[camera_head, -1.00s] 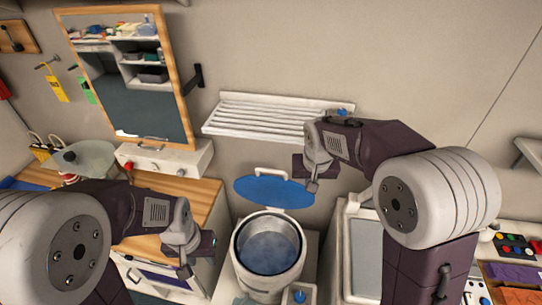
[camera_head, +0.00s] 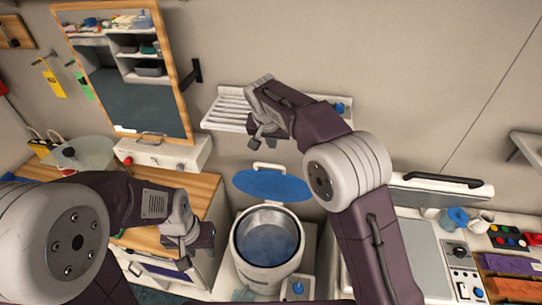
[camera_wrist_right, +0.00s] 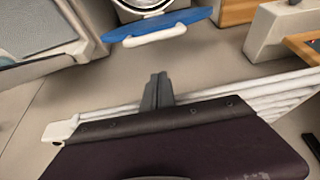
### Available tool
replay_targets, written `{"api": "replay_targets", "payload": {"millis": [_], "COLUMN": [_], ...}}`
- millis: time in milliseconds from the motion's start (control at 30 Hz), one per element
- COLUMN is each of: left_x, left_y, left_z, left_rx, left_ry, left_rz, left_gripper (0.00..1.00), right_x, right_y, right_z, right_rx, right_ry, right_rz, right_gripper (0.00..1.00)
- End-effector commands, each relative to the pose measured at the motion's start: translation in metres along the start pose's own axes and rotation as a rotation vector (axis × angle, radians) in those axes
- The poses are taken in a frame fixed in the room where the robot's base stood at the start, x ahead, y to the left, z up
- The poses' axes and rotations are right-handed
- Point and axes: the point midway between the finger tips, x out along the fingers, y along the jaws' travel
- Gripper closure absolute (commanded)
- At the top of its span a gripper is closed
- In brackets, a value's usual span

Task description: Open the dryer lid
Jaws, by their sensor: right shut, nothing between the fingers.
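The dryer (camera_head: 268,268) is a white round drum with an open top and a bluish inside. Its blue lid (camera_head: 272,185) stands raised at the back of the rim, with a white handle (camera_head: 270,167) at its upper edge. The right wrist view also shows the lid (camera_wrist_right: 165,24) and its handle, apart from my fingers. My right gripper (camera_head: 256,142) is shut and empty, above and behind the lid, in front of the wall rack. Its closed fingertips show in the right wrist view (camera_wrist_right: 158,82). My left gripper (camera_head: 187,258) is left of the drum, its fingers unclear.
A white slatted rack (camera_head: 223,117) is on the wall close to my right gripper. A wooden counter (camera_head: 205,190) with a white box (camera_head: 170,155) stands at left. A white panel with a black handle (camera_head: 444,180) and a control box (camera_head: 460,270) are at right.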

Motion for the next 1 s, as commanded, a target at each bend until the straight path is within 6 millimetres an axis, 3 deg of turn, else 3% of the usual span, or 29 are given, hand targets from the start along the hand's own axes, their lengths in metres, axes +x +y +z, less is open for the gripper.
{"api": "replay_targets", "payload": {"millis": [200, 500, 900, 1000], "left_x": [-0.018, -0.026, -0.025, -0.012], "left_y": [0.000, 0.001, 0.001, 0.000], "left_z": [-0.002, -0.003, -0.003, -0.001], "left_rx": [0.000, 0.000, 0.000, 0.000], "left_ry": [0.000, 0.000, 0.000, 0.000], "left_rz": [0.000, 0.000, 0.000, 0.000], "left_gripper": [0.64, 0.64, 0.64, 0.64], "right_x": [0.045, 0.034, 0.035, 0.040], "right_y": [0.001, 0.000, 0.000, -0.001], "right_z": [-0.001, 0.033, 0.038, 0.042], "right_rx": [-0.001, -0.002, -0.001, -0.003], "right_ry": [-0.003, 0.001, 0.002, 0.013], "right_rz": [0.002, -0.001, -0.001, -0.001], "right_gripper": [1.00, 1.00, 1.00, 1.00]}}
